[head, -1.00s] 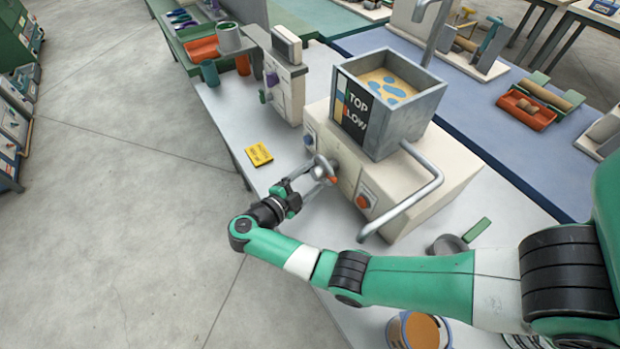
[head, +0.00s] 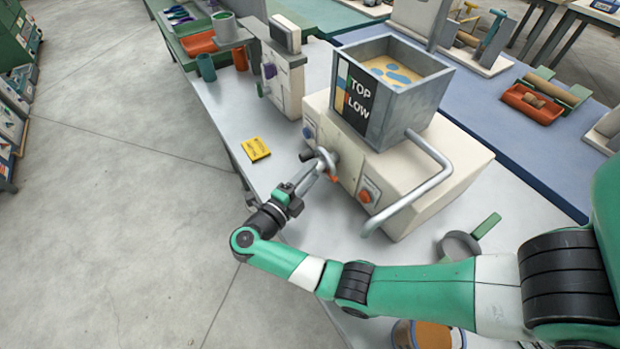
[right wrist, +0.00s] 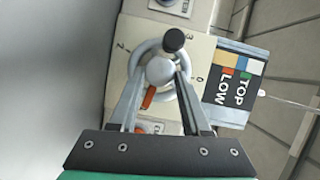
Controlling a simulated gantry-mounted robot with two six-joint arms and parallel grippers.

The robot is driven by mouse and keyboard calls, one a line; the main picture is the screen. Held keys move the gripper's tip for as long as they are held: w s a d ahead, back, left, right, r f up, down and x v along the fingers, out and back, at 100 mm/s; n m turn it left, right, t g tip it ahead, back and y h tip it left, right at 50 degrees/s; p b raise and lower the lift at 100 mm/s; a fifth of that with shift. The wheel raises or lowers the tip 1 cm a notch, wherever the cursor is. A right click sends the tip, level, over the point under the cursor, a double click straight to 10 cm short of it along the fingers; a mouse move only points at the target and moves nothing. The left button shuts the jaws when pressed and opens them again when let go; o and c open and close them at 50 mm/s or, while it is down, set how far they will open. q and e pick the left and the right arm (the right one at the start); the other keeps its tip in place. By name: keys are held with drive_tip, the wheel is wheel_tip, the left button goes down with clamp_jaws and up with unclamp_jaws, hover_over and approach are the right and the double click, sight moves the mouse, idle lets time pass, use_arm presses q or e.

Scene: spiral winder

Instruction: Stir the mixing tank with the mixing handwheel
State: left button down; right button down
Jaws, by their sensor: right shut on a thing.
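The mixing tank (head: 398,110) is a square grey open bin on a cream machine body (head: 440,170). Blue patches lie on the tan contents inside it. The mixing handwheel (head: 326,160) is on the machine's front, with a dark knob beside it. My right gripper (head: 318,172) is shut on the handwheel. In the right wrist view its two fingers (right wrist: 158,84) close around the silver hub, with the ring and black knob (right wrist: 174,40) above. An orange pointer (right wrist: 148,97) sits below the hub. My left gripper is not in view.
A yellow card (head: 256,149) lies on the grey bench left of the machine. A bent metal pipe (head: 415,190) curves in front of the machine. A green-handled pan (head: 462,243) and a paint can (head: 425,335) stand near my right arm.

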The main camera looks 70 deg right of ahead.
drive_tip(key=shift+c, duration=1.8)
unclamp_jaws()
drive_tip(key=v, duration=0.7)
drive_tip(key=shift+a, duration=0.3)
